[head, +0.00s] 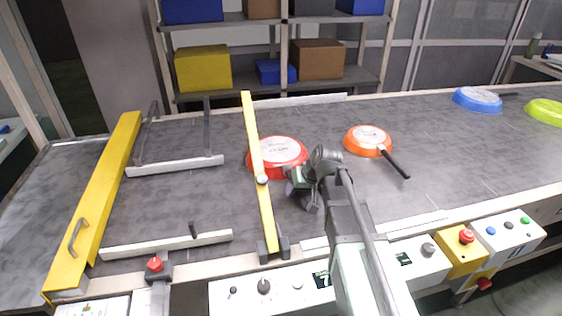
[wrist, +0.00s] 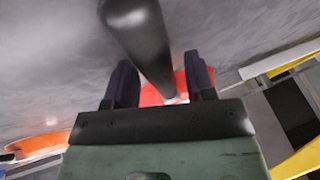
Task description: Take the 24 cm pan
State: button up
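A red pan (head: 285,150) lies on the dark belt with a pale disc on it; its size label is too small to read. The yellow bar crosses in front of its left part. My gripper (head: 302,193) is at the near right side of this pan. In the wrist view the two dark fingers of my gripper (wrist: 160,84) stand apart, with a dark handle (wrist: 140,35) running between them towards the red pan (wrist: 181,82). Gaps show on both sides of the handle. In the head view my gripper hides this handle.
An orange pan (head: 360,147) lies to the right, its dark handle pointing near right. A blue pan (head: 478,103) and a green pan (head: 545,112) lie at the far right. The yellow bar (head: 252,130) spans the belt; a yellow beam (head: 100,190) stands left. Control boxes line the front edge.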

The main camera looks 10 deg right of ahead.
grip_shut()
jog(key=shift+r+p, duration=0.45)
jog(key=shift+r, duration=0.05)
jog(key=s+d, duration=0.2)
jog(key=s, duration=0.1)
jog(key=s+d, duration=0.3)
jog(key=shift+s+d+r, duration=0.15)
jog(key=shift+d, duration=0.1)
notch_tip(320, 180, up, 14)
jog(key=p, duration=1.4)
jog(key=shift+w, duration=0.2)
jog(key=shift+a, duration=0.1)
